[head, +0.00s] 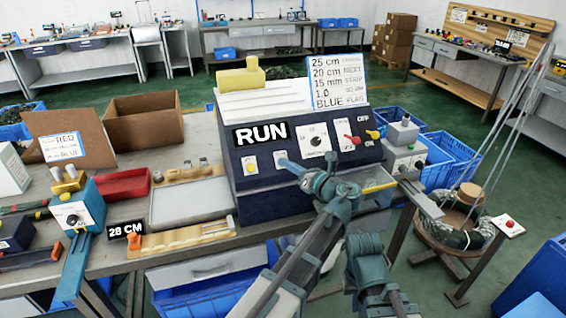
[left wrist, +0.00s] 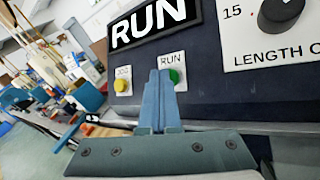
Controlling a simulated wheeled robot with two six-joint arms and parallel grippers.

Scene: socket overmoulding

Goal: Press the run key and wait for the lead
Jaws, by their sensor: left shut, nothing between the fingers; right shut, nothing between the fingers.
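The dark machine (head: 262,190) carries a large RUN sign (head: 262,134) on its sloped front. In the left wrist view the green run key (left wrist: 176,77) sits under a small RUN label, right of the yellow JOG key (left wrist: 122,86). My left gripper (head: 284,163) is shut and empty, its tips at the run key. In the left wrist view its closed fingers (left wrist: 164,78) overlap the key's left edge; I cannot tell whether they touch it. My right gripper (head: 365,246) is low in front of the machine, its fingertips hard to make out. A yellow strip (head: 380,187) shows at the machine's right end.
A card (head: 338,83) on top lists 25 cm, 20 cm, 15 mm, 1.0 and BLUE. A grey tray (head: 190,203), wooden fixture (head: 180,238) and blue device (head: 78,212) stand left on the bench. A cable coil stand (head: 455,232) is at right.

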